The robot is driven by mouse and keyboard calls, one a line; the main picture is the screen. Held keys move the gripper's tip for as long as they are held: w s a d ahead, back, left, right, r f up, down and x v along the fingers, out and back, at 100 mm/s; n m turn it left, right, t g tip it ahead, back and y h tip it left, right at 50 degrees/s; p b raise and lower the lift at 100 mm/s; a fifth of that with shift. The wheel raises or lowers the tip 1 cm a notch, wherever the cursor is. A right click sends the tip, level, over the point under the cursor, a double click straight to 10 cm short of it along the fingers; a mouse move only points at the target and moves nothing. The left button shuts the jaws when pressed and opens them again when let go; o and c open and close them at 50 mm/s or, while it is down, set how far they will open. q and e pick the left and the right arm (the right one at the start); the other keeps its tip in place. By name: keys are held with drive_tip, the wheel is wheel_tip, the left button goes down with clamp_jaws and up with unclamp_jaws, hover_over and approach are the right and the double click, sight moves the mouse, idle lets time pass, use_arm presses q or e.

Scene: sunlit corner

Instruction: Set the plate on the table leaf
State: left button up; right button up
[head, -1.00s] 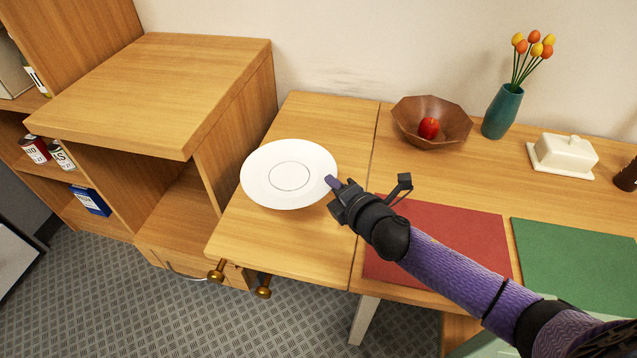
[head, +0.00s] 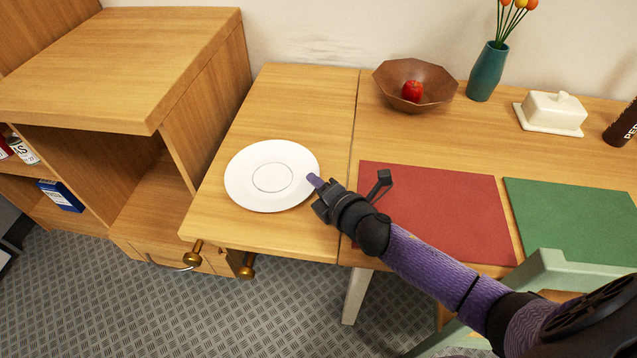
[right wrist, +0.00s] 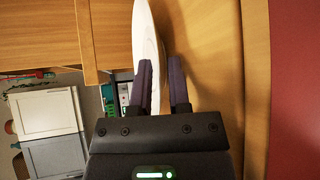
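The white round plate (head: 272,168) is level over the table leaf (head: 298,100), left of the seam. My right gripper (head: 318,188) is at the plate's right rim, and its fingers (right wrist: 162,88) are on either side of that rim in the right wrist view, where the plate (right wrist: 146,35) shows nearly edge-on. It appears shut on the rim. I cannot tell whether the plate's underside touches the leaf. My left gripper is not in view.
The wooden cabinet (head: 120,60) stands left of the leaf. Right of the seam are a brown bowl (head: 440,93) with a red apple (head: 412,91), a teal vase (head: 487,72), a butter dish (head: 552,112), a red mat (head: 440,210) and a green mat (head: 580,220). A green chair (head: 560,268) is in front.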

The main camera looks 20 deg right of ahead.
drive_tip(key=shift+r, duration=0.15)
drive_tip(key=p+v, duration=0.3)
drive_tip(key=v, duration=0.8)
drive_tip(key=shift+s, duration=0.5)
